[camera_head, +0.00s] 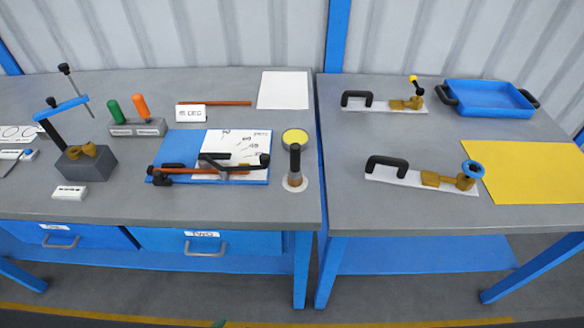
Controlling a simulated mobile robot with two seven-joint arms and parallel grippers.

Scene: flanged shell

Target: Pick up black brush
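The black brush (294,163) appears to be the upright item with a black handle and a brown lower part. It stands on a small white round base (303,186) near the right end of the left table. A round tin with a yellow top (295,136) is right behind it. Neither of my grippers is in view, and nothing is seen touching the brush.
Left of the brush, a blue board (179,147) carries a white sheet and a black-and-brown clamp (210,172). Screwdrivers in a grey holder (138,127) stand farther left. The right table holds black-handled fixtures, a blue tray (490,97) and a yellow sheet (530,175). Bare tabletop lies in front of the brush.

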